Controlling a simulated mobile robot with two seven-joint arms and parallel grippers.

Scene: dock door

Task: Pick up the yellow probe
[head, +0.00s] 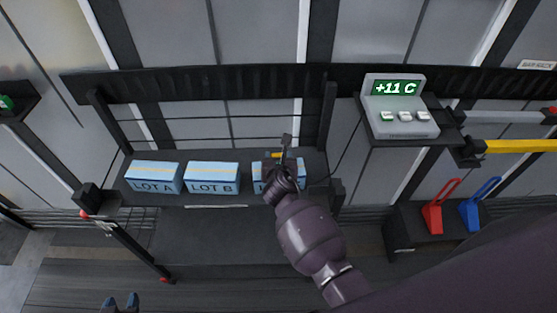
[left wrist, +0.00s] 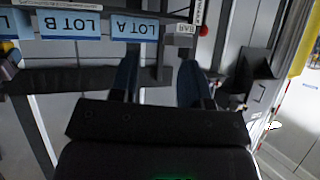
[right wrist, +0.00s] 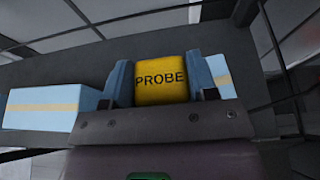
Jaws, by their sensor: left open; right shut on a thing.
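The yellow probe (right wrist: 161,78), marked PROBE, sits between the two blue fingers of my right gripper (right wrist: 160,85) in the right wrist view. The gripper is shut on it. In the head view my right gripper (head: 284,152) is over the third box at the right of the shelf, with a small yellow part of the probe (head: 275,155) showing. I cannot tell whether the probe touches the box. My left gripper (head: 121,302) shows only its blue fingertips at the bottom edge. In the left wrist view its fingers (left wrist: 158,80) are apart and empty.
Blue boxes LOT A (head: 153,177) and LOT B (head: 213,178) stand on the dark shelf (head: 200,205), beside a third box (head: 299,176) partly hidden by my arm. A +11 C display unit (head: 398,108) and red (head: 436,215) and blue (head: 478,213) handled items are to the right.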

